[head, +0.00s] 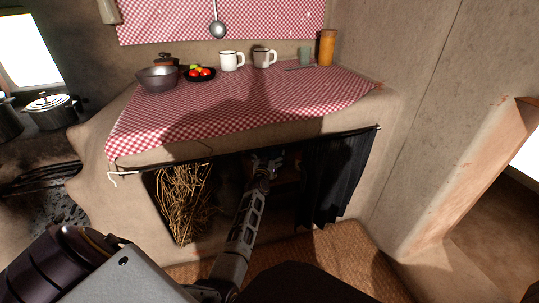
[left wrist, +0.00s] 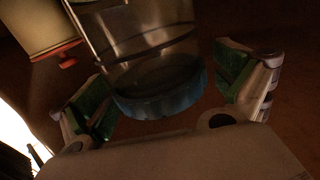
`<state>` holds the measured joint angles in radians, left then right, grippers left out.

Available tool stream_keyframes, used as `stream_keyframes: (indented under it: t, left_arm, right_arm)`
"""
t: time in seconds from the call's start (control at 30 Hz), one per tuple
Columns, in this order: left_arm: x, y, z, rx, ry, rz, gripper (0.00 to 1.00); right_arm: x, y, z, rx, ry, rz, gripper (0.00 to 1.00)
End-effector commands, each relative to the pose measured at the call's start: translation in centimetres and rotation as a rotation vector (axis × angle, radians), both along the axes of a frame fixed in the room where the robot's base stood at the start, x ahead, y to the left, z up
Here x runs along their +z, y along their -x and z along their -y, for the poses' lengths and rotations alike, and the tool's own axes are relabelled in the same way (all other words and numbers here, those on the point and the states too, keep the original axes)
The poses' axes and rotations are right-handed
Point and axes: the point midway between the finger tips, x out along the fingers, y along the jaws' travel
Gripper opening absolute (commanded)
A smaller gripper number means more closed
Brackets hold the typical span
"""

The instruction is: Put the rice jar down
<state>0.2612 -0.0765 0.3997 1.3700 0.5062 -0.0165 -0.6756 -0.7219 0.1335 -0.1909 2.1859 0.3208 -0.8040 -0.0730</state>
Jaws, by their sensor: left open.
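The jar (left wrist: 148,50) shows in the left wrist view as clear glass with a blue band or lid (left wrist: 160,98) at its near end. Its contents are too dark to make out, and its far end is cut off by the frame. My left gripper (left wrist: 160,88) is open, with one green-padded finger on each side of the jar and visible gaps to both. In the head view my left gripper (head: 264,167) is inside the dark recess under the counter, where I cannot make out the jar. My right gripper is not in view.
The counter (head: 235,105) with a checked cloth is above the recess. Straw (head: 182,200) stands at the recess's left, a dark curtain (head: 332,178) hangs at its right. A pale container (left wrist: 38,25) with a red part is near the jar. Bowls and mugs stand on the counter.

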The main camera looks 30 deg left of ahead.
Motion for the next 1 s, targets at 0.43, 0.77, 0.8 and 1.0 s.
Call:
stream_keyframes:
  t: [0.43,0.77,0.8,1.0]
  left_arm:
    - [0.3,0.4,0.1,0.0,0.0,-0.001,0.99]
    - [0.4,2.2,0.8,0.0,-0.001,-0.001,0.99]
    - [0.3,2.5,0.9,0.0,-0.001,-0.001,0.99]
    - [0.3,3.9,1.5,-0.001,-0.001,-0.003,0.99]
  right_arm:
    - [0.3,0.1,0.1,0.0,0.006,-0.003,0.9]
    - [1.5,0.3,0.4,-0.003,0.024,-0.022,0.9]
    - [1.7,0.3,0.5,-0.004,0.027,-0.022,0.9]
    - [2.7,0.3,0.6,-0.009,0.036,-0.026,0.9]
